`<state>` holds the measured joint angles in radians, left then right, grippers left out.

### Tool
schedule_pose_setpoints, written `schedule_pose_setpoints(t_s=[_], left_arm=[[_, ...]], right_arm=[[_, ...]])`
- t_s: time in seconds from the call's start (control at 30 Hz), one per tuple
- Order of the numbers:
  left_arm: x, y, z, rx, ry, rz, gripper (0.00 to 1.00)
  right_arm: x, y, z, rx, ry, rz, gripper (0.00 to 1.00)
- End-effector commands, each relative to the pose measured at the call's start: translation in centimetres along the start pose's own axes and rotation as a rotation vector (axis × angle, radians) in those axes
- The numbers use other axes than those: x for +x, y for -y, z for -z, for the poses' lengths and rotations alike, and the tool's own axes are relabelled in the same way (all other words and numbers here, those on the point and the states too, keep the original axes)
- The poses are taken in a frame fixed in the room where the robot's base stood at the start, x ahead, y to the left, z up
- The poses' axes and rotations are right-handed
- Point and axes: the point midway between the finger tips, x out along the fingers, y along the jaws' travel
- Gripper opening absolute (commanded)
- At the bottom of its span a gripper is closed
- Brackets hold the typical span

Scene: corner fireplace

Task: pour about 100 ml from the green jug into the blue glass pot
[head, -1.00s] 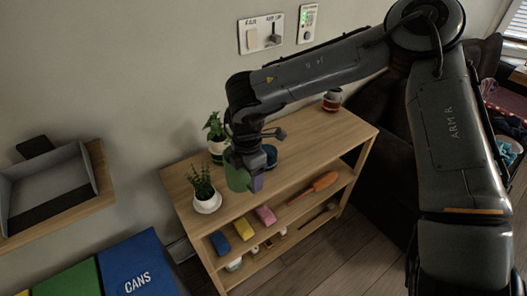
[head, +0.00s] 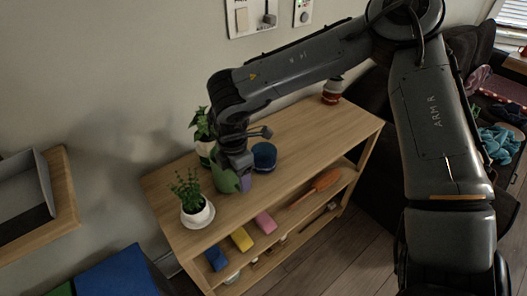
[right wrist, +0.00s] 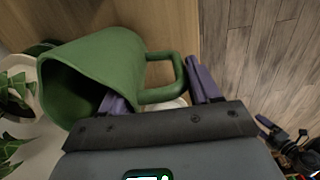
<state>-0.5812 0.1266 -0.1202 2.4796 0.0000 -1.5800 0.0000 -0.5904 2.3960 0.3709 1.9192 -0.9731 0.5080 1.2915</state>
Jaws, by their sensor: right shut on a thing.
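The green jug (head: 226,182) is in my right gripper (head: 244,180) over the left part of the wooden shelf's top. In the right wrist view the jug (right wrist: 105,62) has its mouth toward the left, and its handle (right wrist: 168,80) lies between the two purple fingers of the gripper (right wrist: 160,92). The jug looks tilted; its inside is dark green and I cannot make out liquid. The blue glass pot (head: 264,157) stands on the shelf top, right of and behind the jug, apart from it.
The shelf top (head: 310,130) is clear between pot and jar.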

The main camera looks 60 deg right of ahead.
Motion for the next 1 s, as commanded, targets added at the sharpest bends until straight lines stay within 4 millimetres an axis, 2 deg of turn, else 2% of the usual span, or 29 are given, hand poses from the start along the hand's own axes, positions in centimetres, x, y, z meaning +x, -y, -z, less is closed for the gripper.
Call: schedule_pose_setpoints(t_s=[0.37, 0.83, 1.0], left_arm=[[-0.7, 0.0, 0.2, -0.001, -0.001, 0.000, 0.97], [-2.9, -0.1, 1.0, -0.012, -0.003, -0.009, 0.97], [-4.3, -0.1, 1.5, -0.011, -0.003, -0.008, 0.97]], right_arm=[[-0.6, -0.1, -0.7, 0.004, -0.082, -0.004, 0.06], [-1.4, -0.1, -2.8, -0.001, -0.373, -0.005, 0.06], [-1.5, -0.1, -3.8, -0.003, -0.483, -0.005, 0.06]])
